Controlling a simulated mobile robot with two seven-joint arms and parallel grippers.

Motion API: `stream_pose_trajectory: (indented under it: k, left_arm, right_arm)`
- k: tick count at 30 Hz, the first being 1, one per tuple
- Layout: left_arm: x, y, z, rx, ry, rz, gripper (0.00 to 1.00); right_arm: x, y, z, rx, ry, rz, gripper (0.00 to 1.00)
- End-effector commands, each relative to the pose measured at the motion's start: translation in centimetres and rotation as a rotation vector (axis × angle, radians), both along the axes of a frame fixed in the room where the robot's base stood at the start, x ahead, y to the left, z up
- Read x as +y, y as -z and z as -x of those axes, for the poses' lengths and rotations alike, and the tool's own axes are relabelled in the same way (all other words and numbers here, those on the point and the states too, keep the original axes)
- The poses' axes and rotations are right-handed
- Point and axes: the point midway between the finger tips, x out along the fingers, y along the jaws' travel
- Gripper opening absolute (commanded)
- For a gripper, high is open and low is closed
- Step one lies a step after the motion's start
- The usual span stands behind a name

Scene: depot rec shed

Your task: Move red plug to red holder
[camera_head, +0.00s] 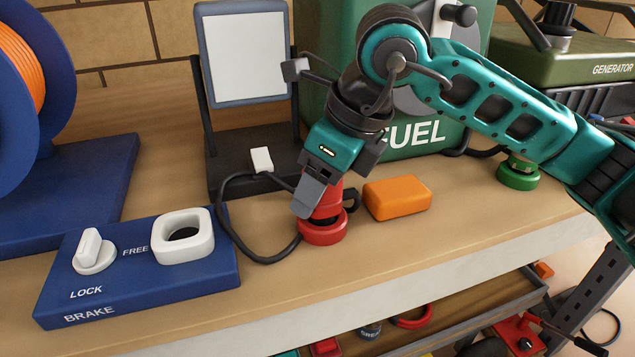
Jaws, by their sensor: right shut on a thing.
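My right gripper (318,195) comes in from the upper right and points down, shut on the red plug (334,198). The red plug is upright, and the gripper's finger hides part of it. A wider red ring-shaped base (323,234), which looks like the red holder, is directly under the plug on the wooden bench. The plug appears to touch or sit in this base, but I cannot tell how deep. My left gripper is not in view.
An orange block (397,198) lies right of the red base. A black cable (233,225) loops at its left. A blue brake box (140,265) stands front left. A green holder (518,174) is at right, a fuel can (478,95) behind. The bench front edge is close.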

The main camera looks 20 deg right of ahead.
Motion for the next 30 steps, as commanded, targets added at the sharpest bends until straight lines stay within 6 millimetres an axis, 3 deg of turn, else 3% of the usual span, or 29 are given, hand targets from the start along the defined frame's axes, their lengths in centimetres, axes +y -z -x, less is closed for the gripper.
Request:
stream_pose_trajectory:
  k: [10, 11, 18, 20, 30]
  left_arm:
    - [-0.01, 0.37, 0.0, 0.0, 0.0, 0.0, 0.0]
    - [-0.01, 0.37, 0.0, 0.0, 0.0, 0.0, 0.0]
    - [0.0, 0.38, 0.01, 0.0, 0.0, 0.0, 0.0]
    - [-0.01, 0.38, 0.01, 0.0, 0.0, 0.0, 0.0]
    - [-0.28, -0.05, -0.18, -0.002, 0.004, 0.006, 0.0]
  right_arm:
    - [0.03, 0.22, -0.04, -0.003, 0.0, -0.002, 0.23]
    - [0.03, 0.21, -0.04, -0.003, 0.0, -0.002, 0.54]
    - [0.02, 0.25, -0.03, -0.003, 0.0, -0.002, 0.77]
    - [0.03, 0.27, -0.02, -0.003, 0.0, -0.002, 0.83]
    - [0.01, 0.33, 0.0, -0.001, 0.0, -0.001, 0.83]
